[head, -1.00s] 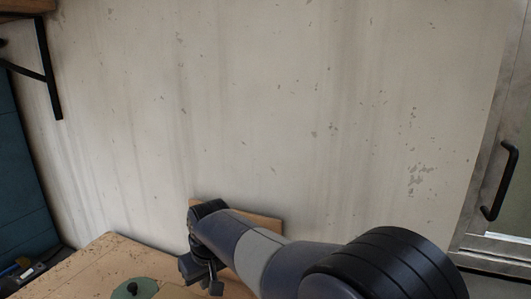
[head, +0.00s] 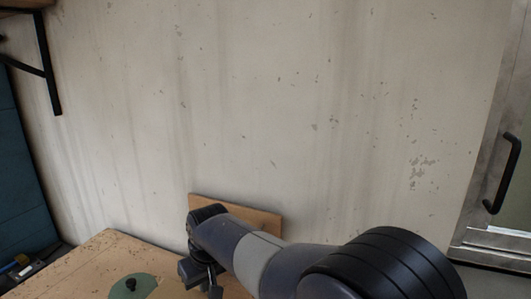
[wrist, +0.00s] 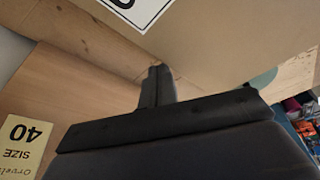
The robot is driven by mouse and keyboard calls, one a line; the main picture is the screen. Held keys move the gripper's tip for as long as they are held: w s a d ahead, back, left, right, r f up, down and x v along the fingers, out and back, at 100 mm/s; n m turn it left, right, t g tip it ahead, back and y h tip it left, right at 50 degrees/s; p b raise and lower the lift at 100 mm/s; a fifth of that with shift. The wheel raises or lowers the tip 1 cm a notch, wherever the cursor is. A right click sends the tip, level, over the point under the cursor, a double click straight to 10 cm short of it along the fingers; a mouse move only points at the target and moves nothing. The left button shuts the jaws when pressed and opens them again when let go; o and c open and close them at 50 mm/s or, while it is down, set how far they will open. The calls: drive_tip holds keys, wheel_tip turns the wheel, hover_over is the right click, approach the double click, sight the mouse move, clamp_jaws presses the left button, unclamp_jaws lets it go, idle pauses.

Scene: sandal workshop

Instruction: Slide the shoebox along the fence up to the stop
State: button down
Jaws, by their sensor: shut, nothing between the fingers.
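In the wrist view a large tan cardboard face (wrist: 235,40) with a black-bordered white label (wrist: 138,8) fills the top; I take it for the shoebox. My gripper (wrist: 157,75) is shut and empty, its fingertips close to the edge of this face; I cannot tell if they touch it. A brown wood-like panel (wrist: 85,90), perhaps the fence, lies on the left. A yellow card (wrist: 24,142) reading "SIZE 40" shows upside down at lower left. In the head view my arm hides most of the work area, and an upright brown board (head: 262,219) shows behind it. I cannot make out the stop.
A pale wall (head: 290,100) stands behind. A metal door with a black handle (head: 503,172) is at the right, a dark blue cabinet (head: 22,190) at the left.

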drive_tip(key=shift+s+a+b, duration=0.2)
drive_tip(key=shift+s+a, duration=0.7)
drive_tip(key=shift+s, duration=1.3)
drive_tip(key=shift+s+a+b, duration=0.2)
drive_tip(key=shift+s+a, duration=0.7)
drive_tip(key=shift+s, duration=1.25)
drive_tip(key=shift+s+a+b, duration=0.2)
drive_tip(key=shift+s+a, duration=0.7)
drive_tip(key=shift+s, duration=1.3)
idle(0.5)
drive_tip(key=shift+w, duration=0.1)
